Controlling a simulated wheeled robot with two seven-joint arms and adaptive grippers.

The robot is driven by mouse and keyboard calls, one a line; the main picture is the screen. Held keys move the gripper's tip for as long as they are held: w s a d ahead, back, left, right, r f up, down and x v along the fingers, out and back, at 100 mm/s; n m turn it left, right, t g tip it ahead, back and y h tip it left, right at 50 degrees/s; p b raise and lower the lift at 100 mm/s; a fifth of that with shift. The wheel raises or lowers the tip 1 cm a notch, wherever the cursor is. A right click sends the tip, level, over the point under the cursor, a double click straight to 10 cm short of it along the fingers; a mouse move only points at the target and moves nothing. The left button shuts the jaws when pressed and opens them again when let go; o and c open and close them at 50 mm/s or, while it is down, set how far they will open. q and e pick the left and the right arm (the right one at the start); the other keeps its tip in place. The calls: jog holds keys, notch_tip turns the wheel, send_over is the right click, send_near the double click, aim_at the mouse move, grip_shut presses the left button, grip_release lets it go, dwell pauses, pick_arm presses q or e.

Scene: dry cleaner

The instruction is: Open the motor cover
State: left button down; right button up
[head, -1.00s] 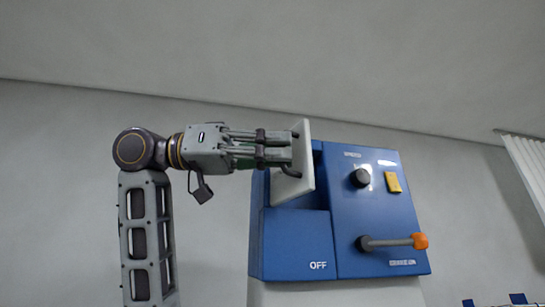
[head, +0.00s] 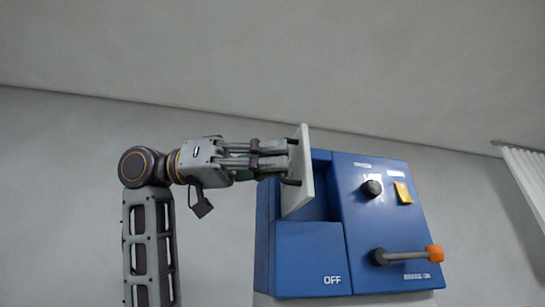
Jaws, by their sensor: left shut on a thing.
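The motor cover (head: 304,172) is a pale flat panel on the upper left of a blue control box (head: 308,251). It stands out from the box, swung toward the left, with a dark blue recess showing beside it. My left gripper (head: 288,163) comes in from the left and is shut at the cover's left face, on what seems to be its dark handle. The fingers hide most of the handle. My right gripper is not in view.
The box's right part carries a black knob (head: 371,188), a yellow switch (head: 403,193) and a grey lever with an orange end (head: 434,253). "OFF" is printed at the lower left. A white slatted panel (head: 527,172) is at the far right. The grey wall behind is clear.

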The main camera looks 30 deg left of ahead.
pick_arm(q)
jog(key=c, duration=1.6)
grip_release()
jog(key=shift+w+a, duration=0.1)
jog(key=shift+a, duration=0.05)
jog(key=shift+o, duration=0.2)
jog(key=v, duration=1.2)
jog(key=shift+w, duration=0.1)
